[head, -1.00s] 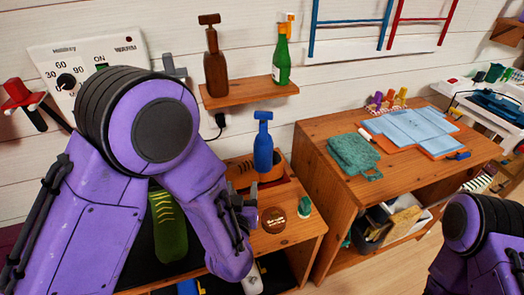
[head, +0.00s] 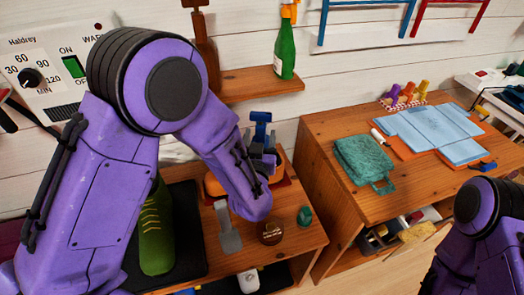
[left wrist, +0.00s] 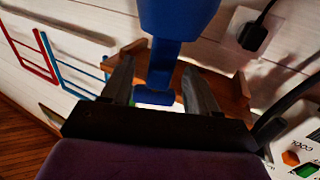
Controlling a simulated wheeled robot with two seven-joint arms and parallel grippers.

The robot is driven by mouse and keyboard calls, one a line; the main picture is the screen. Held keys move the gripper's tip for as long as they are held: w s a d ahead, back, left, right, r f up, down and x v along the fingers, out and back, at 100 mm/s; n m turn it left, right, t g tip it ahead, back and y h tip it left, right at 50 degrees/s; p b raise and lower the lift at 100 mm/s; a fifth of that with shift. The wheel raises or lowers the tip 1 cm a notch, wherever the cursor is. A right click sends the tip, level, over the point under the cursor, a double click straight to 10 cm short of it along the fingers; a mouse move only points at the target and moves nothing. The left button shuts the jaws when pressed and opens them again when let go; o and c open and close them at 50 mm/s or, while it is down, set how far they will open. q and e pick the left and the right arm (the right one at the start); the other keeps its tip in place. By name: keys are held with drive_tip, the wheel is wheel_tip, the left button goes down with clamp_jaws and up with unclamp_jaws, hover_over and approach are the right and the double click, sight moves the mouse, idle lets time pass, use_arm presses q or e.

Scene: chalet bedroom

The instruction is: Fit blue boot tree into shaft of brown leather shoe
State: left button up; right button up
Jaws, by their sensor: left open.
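The blue boot tree (head: 261,129) stands upright at the brown leather shoe (head: 213,187) on the low wooden bench. My left forearm hides most of the shoe and the tree's lower part, so I cannot tell how deep the tree sits in the shaft. My left gripper (head: 264,156) is at the tree, just below its top bar. In the left wrist view, the open fingers (left wrist: 160,85) stand on either side of the tree's narrow neck (left wrist: 163,62), with gaps visible. My right arm shows at the lower right; its gripper is out of view.
A green shoe (head: 156,238) lies on a black mat (head: 190,222) left of my forearm. A round tin (head: 270,232) and a small green object (head: 305,216) stand at the bench's front. A wall shelf (head: 262,85) holds bottles. The table (head: 325,125) carries cloths.

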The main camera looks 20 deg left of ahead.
sight(261, 124)
use_arm(q)
drive_tip(key=p+x, duration=0.1)
drive_tip(key=x, duration=0.4)
drive_tip(key=shift+w+r, duration=0.1)
clamp_jaws()
drive_tip(key=shift+r+p, duration=0.1)
drive_tip(key=shift+p, duration=0.2)
